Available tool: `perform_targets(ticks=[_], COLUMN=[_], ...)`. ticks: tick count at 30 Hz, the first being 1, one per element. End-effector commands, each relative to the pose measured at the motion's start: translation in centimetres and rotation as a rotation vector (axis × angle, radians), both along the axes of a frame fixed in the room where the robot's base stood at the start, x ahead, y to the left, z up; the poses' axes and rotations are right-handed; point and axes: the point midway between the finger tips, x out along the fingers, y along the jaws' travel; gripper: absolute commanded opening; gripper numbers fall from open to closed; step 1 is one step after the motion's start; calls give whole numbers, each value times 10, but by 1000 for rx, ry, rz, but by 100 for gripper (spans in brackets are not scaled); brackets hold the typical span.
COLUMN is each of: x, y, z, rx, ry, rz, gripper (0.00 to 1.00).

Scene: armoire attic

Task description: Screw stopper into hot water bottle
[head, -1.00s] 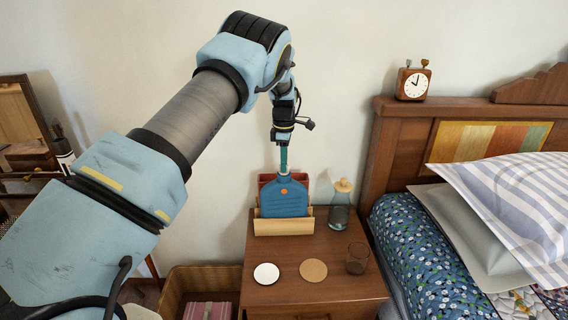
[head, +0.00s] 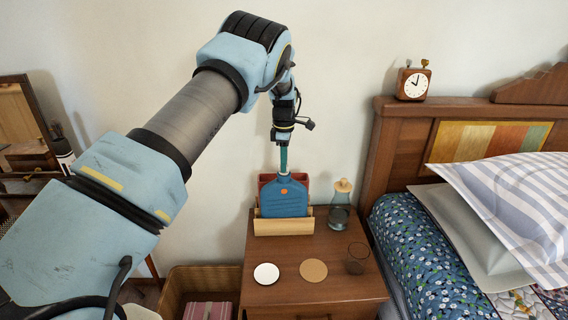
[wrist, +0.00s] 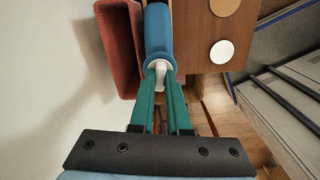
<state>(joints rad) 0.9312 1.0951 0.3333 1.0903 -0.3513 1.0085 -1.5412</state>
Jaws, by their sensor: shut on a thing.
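The blue hot water bottle (head: 284,198) stands upright in a light wooden holder (head: 284,226) at the back of the nightstand. Its blue neck (wrist: 158,35) shows in the wrist view, with a white stopper (wrist: 160,72) at its mouth. My gripper (head: 284,168) points down over the bottle's mouth. In the wrist view, the green fingers of my gripper (wrist: 160,78) are shut on the white stopper. The stopper looks in line with the neck. How deep it sits in the mouth is hidden.
A reddish box (head: 267,181) stands close behind the bottle. A glass carafe with a wooden lid (head: 340,206) stands to the right. A white disc (head: 266,273), a cork coaster (head: 313,270) and a glass (head: 357,259) are nearer the front. The bed is further right.

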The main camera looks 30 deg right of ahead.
Motion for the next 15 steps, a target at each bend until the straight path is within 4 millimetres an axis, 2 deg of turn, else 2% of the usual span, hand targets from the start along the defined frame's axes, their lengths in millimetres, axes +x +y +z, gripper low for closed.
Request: perform_targets(ticks=[4,7,15], x=[0,1,1], y=[0,0,0], z=[1,1,0], rx=[-1,-2,-3], ry=[-1,-1,-2], rz=[-8,-88,-525], gripper=[0,0,0])
